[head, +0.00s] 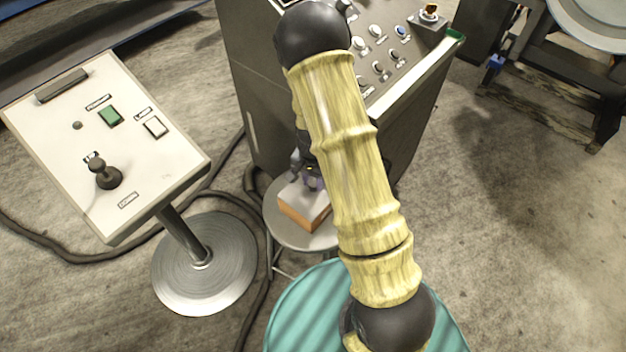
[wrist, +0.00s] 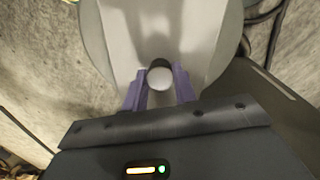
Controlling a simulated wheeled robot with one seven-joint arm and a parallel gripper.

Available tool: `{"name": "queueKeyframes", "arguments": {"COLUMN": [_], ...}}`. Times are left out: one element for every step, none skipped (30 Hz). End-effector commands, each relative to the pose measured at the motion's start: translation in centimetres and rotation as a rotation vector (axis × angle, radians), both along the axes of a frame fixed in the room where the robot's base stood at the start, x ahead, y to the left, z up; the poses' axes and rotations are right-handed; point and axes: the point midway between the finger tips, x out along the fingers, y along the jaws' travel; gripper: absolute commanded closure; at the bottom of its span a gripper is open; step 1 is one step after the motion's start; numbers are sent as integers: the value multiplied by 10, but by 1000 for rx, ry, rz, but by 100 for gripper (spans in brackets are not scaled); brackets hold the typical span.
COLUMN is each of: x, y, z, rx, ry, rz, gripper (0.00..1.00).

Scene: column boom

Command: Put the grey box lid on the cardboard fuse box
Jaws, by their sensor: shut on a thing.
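The cardboard fuse box (head: 301,217) shows an orange-brown side on a small round stool in the head view. The grey box lid (head: 297,193) shows as a pale top over the box; I cannot tell whether it rests on the box or is just above it. In the wrist view the grey lid (wrist: 185,28) spreads under my gripper (wrist: 160,82). Its round knob (wrist: 160,76) is between my purple fingers, which are shut on it. In the head view my gripper (head: 313,182) is over the box, partly hidden by my arm. The box is hidden in the wrist view.
The round stool (head: 275,220) stands against a dark control cabinet (head: 262,110) behind it. A white control panel (head: 150,165) on a pedestal with a round metal base (head: 185,285) is at the left. Cables lie on the floor between them. Open floor lies at the right.

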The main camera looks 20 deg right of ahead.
Motion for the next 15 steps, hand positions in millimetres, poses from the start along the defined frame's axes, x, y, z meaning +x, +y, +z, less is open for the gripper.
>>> {"name": "queueKeyframes", "arguments": {"x": [0, 0, 0, 0, 0, 0, 0, 0, 0, 0, 0, 0, 0, 0, 0], "y": [0, 0, 0, 0, 0, 0, 0, 0, 0, 0, 0, 0, 0, 0, 0], "z": [0, 0, 0, 0, 0, 0, 0, 0, 0, 0, 0, 0, 0, 0, 0], "rx": [0, 0, 0, 0, 0, 0, 0, 0, 0, 0, 0, 0, 0, 0, 0], "ry": [0, 0, 0, 0, 0, 0, 0, 0, 0, 0, 0, 0, 0, 0, 0], "rz": [0, 0, 0, 0, 0, 0, 0, 0, 0, 0, 0, 0, 0, 0, 0], "gripper": [97, 97, 97, 97, 97, 97, 69, 63, 55, 49, 47, 47, 47, 47, 47]}}
